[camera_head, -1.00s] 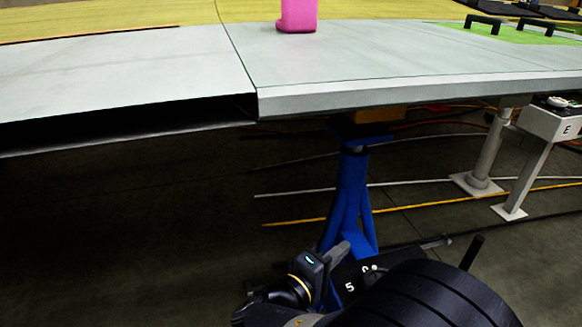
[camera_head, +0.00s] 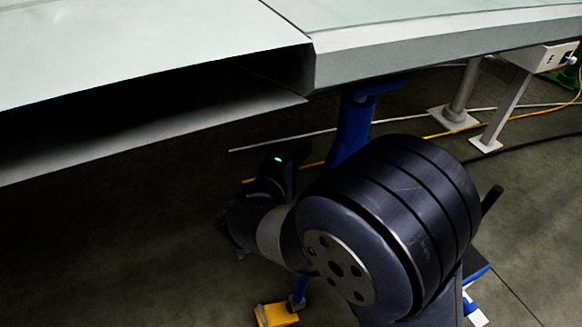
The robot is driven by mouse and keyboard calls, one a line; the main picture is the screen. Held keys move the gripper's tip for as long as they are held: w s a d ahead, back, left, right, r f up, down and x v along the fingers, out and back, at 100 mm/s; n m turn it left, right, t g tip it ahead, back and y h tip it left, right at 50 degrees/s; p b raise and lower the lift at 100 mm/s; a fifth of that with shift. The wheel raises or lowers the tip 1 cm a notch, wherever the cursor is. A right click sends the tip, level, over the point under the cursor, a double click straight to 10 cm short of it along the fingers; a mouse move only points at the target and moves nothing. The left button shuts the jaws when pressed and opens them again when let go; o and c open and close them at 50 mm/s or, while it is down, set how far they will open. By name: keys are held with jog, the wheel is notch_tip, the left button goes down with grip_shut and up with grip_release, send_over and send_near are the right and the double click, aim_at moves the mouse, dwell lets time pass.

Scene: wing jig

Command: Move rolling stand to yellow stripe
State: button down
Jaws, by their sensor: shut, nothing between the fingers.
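The blue rolling stand (camera_head: 353,130) stands upright under the wing edge, its flat blue top plate just below the panel. Its middle is hidden behind my arm. A yellow block (camera_head: 276,315) on a blue leg shows at the bottom, and a blue edge of its base shows at right. My gripper (camera_head: 301,154) shows only as a small dark shape by the green-lit wrist, left of the stand's column. It is shut and empty; its fingertips are mostly hidden, so contact is unclear. A thin yellow line (camera_head: 442,134) crosses the floor behind the stand; I cannot tell whether it is stripe or cable.
The pale wing panel (camera_head: 440,48) hangs above, with a dark open gap (camera_head: 200,100) under its left part. A grey post with a foot (camera_head: 455,116) and a white box on a leg (camera_head: 545,57) stand at right. Floor at lower left is clear.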

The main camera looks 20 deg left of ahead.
jog(key=w+d+b, duration=0.1)
jog(key=w+d, duration=0.2)
jog(key=w, duration=0.2)
jog(key=shift+w+d+b, duration=0.15)
jog(key=shift+d+b, duration=0.2)
